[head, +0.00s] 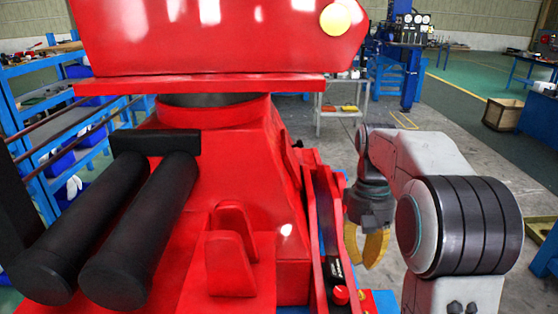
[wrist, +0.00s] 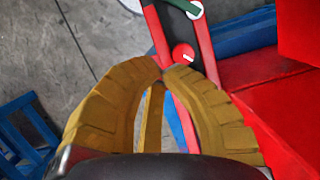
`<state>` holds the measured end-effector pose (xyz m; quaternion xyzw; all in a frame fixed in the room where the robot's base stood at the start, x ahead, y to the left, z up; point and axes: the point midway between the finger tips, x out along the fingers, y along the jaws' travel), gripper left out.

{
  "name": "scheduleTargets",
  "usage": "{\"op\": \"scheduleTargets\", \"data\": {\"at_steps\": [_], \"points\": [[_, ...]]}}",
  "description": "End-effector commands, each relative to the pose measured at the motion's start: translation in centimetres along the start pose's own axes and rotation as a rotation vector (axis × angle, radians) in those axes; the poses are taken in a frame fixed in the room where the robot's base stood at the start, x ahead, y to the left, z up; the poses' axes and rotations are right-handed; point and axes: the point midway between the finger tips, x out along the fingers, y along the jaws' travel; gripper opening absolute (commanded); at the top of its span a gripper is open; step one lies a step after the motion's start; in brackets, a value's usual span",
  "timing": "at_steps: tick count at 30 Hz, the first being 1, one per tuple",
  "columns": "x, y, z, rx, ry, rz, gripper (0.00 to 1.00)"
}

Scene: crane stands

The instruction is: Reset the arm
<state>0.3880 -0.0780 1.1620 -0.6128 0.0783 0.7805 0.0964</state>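My arm stands at the right in the head view, bent over, with my gripper (head: 364,262) pointing down beside the red crane stand (head: 235,180). In the wrist view the yellow fingers of my gripper (wrist: 165,70) curve in and their tips come together. Nothing shows between them. Past the tips in the wrist view is a red bracket (wrist: 150,22) with a red knob (wrist: 183,53) and a green-and-white lever (wrist: 190,8). The knob also shows in the head view (head: 341,294), low and left of my gripper. I cannot tell whether the fingertips touch the bracket.
Two black cylinders (head: 140,235) lie along the left of the crane stand. A blue shelf (head: 40,125) with bins is at far left. A grey cart (head: 341,105) and a brown box (head: 502,114) stand behind. Grey floor (head: 440,110) is open behind my arm.

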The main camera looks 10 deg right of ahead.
Motion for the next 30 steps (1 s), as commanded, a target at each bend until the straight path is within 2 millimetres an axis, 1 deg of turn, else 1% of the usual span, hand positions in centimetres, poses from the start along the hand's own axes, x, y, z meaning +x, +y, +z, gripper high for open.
{"op": "scheduleTargets", "data": {"at_steps": [2,5,7,8,10,12,13,17,27,30], "points": [[0.0,0.0,-0.6,-0.002,0.024,0.0,0.0],[-0.1,0.0,-2.0,-0.004,0.087,-0.001,0.0],[0.4,-0.1,-3.1,-0.006,0.13,-0.002,0.0],[1.0,-0.1,-3.4,-0.007,0.141,-0.002,0.0],[2.9,-0.1,-3.6,-0.01,0.15,-0.002,0.0],[4.7,-0.1,-3.3,-0.012,0.15,-0.002,0.0],[5.3,-0.1,-2.9,-0.013,0.155,-0.002,0.0],[6.8,-0.2,-0.5,-0.022,0.194,-0.001,0.0],[8.4,-1.8,9.6,-0.104,0.339,0.003,0.0],[8.7,-2.1,12.1,-0.132,0.375,0.003,0.0]]}}
